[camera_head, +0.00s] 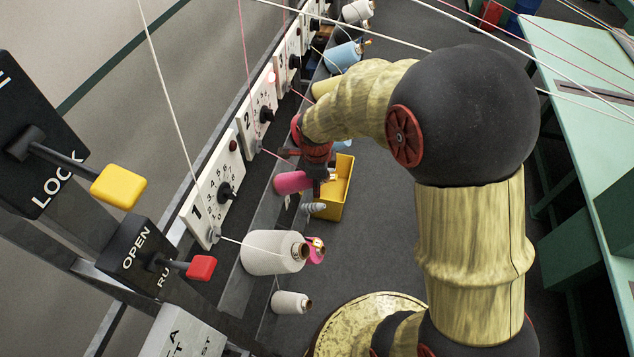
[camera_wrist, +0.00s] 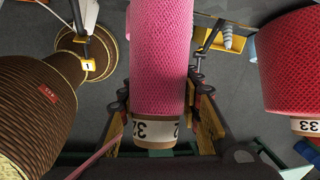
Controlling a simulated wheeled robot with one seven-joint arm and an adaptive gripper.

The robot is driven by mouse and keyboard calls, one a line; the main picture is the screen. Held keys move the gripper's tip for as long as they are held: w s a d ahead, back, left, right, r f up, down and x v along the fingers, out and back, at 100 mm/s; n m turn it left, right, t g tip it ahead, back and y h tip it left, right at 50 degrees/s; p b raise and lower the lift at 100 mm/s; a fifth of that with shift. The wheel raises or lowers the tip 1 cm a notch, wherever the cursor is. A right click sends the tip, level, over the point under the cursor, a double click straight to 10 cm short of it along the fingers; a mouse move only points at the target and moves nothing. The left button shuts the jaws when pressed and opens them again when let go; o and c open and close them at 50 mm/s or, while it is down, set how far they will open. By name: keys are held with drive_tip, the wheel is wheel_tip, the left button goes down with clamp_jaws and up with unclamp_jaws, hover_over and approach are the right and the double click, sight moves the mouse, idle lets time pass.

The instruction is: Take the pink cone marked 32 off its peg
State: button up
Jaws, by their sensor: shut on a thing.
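The pink cone marked 32 (camera_wrist: 161,60) fills the middle of the wrist view, with its pale numbered band and brown tube end toward the camera. My gripper (camera_wrist: 160,117) has one finger on each side of the cone near this banded end and is shut on it. In the head view the pink cone (camera_head: 291,182) lies sideways beside the rail, with my gripper (camera_head: 318,176) at its right end. The cone's far end and its peg are hidden, so I cannot tell whether it is still on the peg. A pink thread trails from the lower left in the wrist view.
A yellow bin (camera_head: 345,190) stands just right of the cone. A red cone marked 33 (camera_wrist: 290,60) is at the right in the wrist view. White cones (camera_head: 274,252) sit nearer, blue cones (camera_head: 345,55) farther. Threads cross overhead. A green table (camera_head: 580,100) stands right.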

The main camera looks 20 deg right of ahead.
drive_tip(key=c, duration=0.5)
drive_tip(key=shift+c, duration=0.2)
clamp_jaws()
drive_tip(key=shift+s+d+r, duration=0.1)
drive_tip(key=shift+d, duration=0.05)
idle(0.4)
drive_tip(key=shift+s+d+r, duration=0.15)
drive_tip(key=shift+d+r, duration=0.05)
drive_tip(key=shift+r, duration=0.05)
drive_tip(key=shift+r, duration=0.1)
idle(0.3)
drive_tip(key=s+d+r+p, duration=0.4)
drive_tip(key=s+d+r, duration=0.2)
drive_tip(key=d, duration=0.3)
drive_tip(key=shift+s+r, duration=0.25)
drive_tip(key=shift+r, duration=0.55)
idle(0.9)
